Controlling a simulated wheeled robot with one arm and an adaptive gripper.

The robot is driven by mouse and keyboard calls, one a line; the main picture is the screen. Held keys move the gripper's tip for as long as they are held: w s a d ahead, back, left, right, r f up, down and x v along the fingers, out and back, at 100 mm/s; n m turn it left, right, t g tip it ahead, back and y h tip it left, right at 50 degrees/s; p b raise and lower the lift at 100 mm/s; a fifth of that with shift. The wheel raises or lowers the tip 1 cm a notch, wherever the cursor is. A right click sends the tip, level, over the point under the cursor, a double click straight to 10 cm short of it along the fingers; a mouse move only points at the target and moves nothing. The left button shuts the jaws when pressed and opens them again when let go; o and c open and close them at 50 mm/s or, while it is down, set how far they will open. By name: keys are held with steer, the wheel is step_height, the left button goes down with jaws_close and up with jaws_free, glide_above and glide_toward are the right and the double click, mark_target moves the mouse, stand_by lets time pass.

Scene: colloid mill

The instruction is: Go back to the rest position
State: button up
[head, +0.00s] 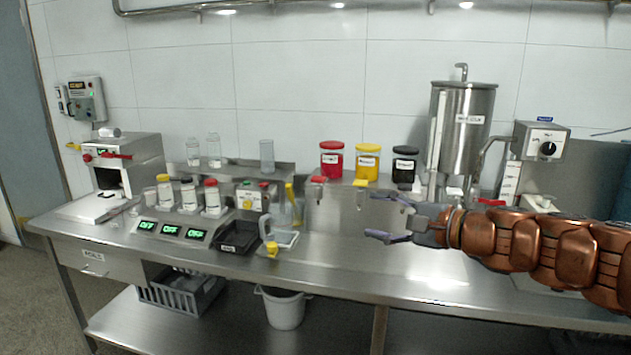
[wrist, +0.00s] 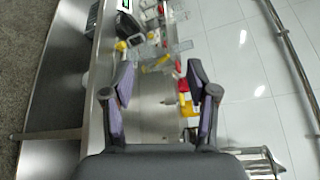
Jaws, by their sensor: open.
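My gripper (head: 385,217) is above the steel bench (head: 330,262), to the right of the middle in the head view, pointing left. Its fingers are apart with nothing between them. In the wrist view my gripper (wrist: 160,95) also shows open and empty, with bench and wall behind it. My copper-coloured arm reaches in from the right edge of the head view.
Red (head: 332,160), yellow (head: 367,162) and black (head: 404,165) jars stand on a shelf behind my gripper. A steel tank (head: 462,130) stands behind my arm. Bottles (head: 188,194), a black tray (head: 240,235) and green displays (head: 170,230) are left. The bench front is clear.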

steer(key=s+a+f+n+g+h+p, duration=0.1)
steer(key=s+a+f+n+g, duration=0.25)
steer(key=s, duration=0.35)
steer(key=s+a+f+n+g+h+p, duration=0.1)
steer(key=s+a+f+n+g+h, duration=0.15)
steer(key=s+f, duration=0.3)
steer(key=s+a+f+n+g+h+p, duration=0.1)
steer(key=s+a+f+n+g, duration=0.2)
steer(key=s, duration=0.5)
steer(key=s+d+f+n+g+h, duration=0.1)
steer(key=s+d+f+n+h, duration=0.1)
steer(key=s+d, duration=0.5)
steer(key=s+d+f+n+g+h+p, duration=0.1)
steer(key=s+d+f+g+h, duration=0.1)
steer(key=s+d+f+h, duration=0.3)
steer(key=s+d, duration=0.3)
steer(key=shift+n+g, duration=0.3)
steer(key=shift+n, duration=0.1)
steer(key=shift+s+d+h, duration=0.1)
steer(key=shift+d+h, duration=0.05)
steer(key=shift+h, duration=0.1)
